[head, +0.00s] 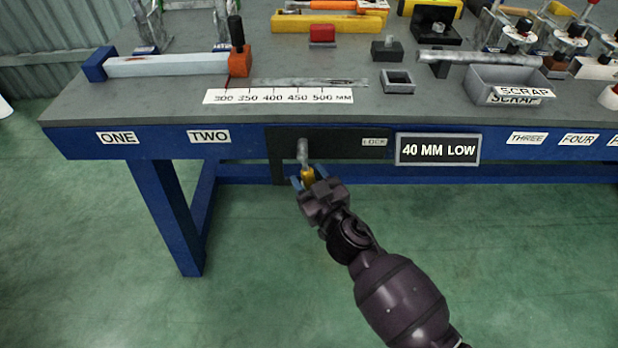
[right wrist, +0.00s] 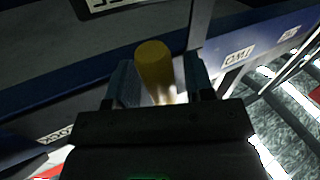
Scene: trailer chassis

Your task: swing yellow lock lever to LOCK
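The lock lever (head: 303,152) is a grey arm hanging nearly straight down from a dark plate on the bench's front edge. Its yellow grip (head: 307,178) is at the lower end. The LOCK label (head: 374,142) is on the same plate, to the right of the lever. My right gripper (head: 308,177) is at the grip with its blue fingers on either side. In the right wrist view the yellow grip (right wrist: 153,66) stands between the spread fingers, with a gap on the right finger's side. My left gripper is not in view.
A "40 MM LOW" sign (head: 438,149) is right of the plate on the bench front. A blue table leg (head: 170,215) stands to the left. The bench top (head: 150,97) carries a scale strip (head: 278,96), a scrap bin (head: 508,84) and several fixtures. The floor in front is clear.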

